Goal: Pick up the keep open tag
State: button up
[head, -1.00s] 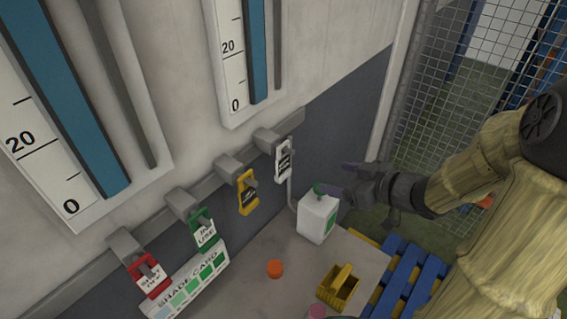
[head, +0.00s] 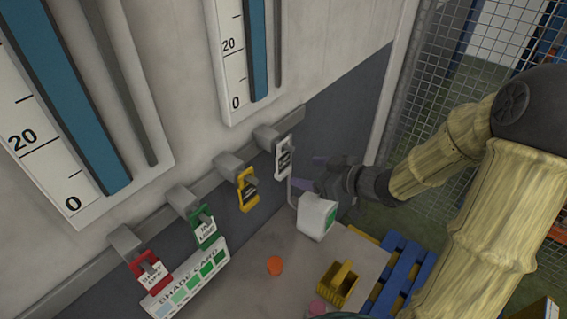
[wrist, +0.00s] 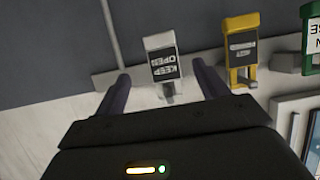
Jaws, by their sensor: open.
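The keep open tag (head: 283,158) is a white tag with a dark label, hanging from a grey block on the wall rail. In the wrist view the tag (wrist: 164,65) shows upside down, its label reading "KEEP OPEN". My gripper (head: 306,173) is just right of the tag in the head view, its fingers pointing toward the wall side. In the wrist view my gripper (wrist: 160,84) is open, with the tag between and a little beyond its two dark fingers. I cannot tell any contact.
A yellow tag (head: 247,190), a green tag (head: 205,227) and a red tag (head: 150,278) hang along the same rail. Below my gripper stand a white jug (head: 315,217), an orange cap (head: 275,265) and a yellow caddy (head: 338,284). A mesh fence (head: 440,110) is at right.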

aim_at(284, 168)
jog(key=x, duration=0.4)
jog(key=shift+w+a+f, duration=0.15)
jog(key=shift+a, duration=0.05)
jog(key=shift+a+p, duration=0.25)
jog(key=shift+p, duration=0.1)
jog(key=x, duration=0.2)
jog(key=p+x, duration=0.1)
jog(key=x, duration=0.2)
jog(key=shift+d+f, duration=0.15)
jog(key=shift+f, duration=0.1)
jog(key=c, duration=1)
jog(key=shift+c, duration=0.2)
